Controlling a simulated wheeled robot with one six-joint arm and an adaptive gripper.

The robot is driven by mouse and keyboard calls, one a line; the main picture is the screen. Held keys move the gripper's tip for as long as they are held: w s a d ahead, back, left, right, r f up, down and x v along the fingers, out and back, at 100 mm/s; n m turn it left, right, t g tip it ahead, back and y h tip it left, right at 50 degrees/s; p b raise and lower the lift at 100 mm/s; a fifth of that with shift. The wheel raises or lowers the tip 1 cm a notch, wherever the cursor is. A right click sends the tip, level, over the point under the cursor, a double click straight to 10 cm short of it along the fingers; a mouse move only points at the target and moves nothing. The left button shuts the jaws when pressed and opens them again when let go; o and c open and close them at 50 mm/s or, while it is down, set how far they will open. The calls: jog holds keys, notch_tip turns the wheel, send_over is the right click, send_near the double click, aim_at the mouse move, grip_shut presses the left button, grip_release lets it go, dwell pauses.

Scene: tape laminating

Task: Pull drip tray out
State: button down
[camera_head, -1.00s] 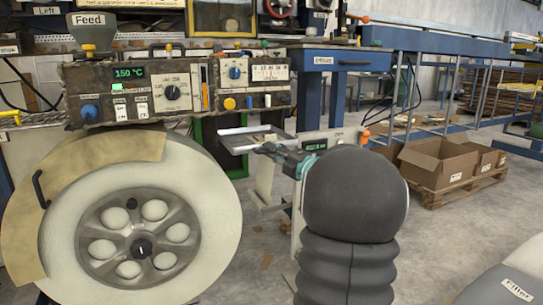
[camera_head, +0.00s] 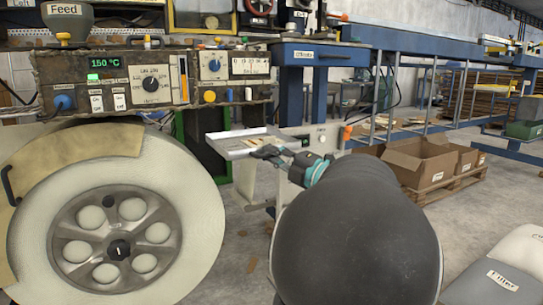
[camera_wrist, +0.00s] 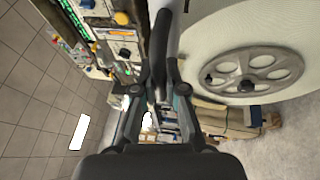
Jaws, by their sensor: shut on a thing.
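The drip tray (camera_head: 232,146) is a shallow light-grey metal tray beside the machine, to the right of the big roll in the head view. It looks level, with some tan scraps in it. My gripper (camera_head: 263,153) is at the tray's front right edge, shut on it. My dark arm hides what lies below and behind the gripper. In the wrist view my gripper (camera_wrist: 158,92) has its fingers on both sides of a dark bar; the tray itself is hard to make out there.
The large pale roll (camera_head: 113,225) with its tan guard (camera_head: 85,146) stands close on the left. The control panel (camera_head: 105,85) is above it. A blue bench (camera_head: 318,55) stands behind. Cardboard boxes (camera_head: 418,160) sit on a pallet at right.

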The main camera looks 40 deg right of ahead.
jog(key=c, duration=1.2)
grip_release()
jog(key=v, duration=1.2)
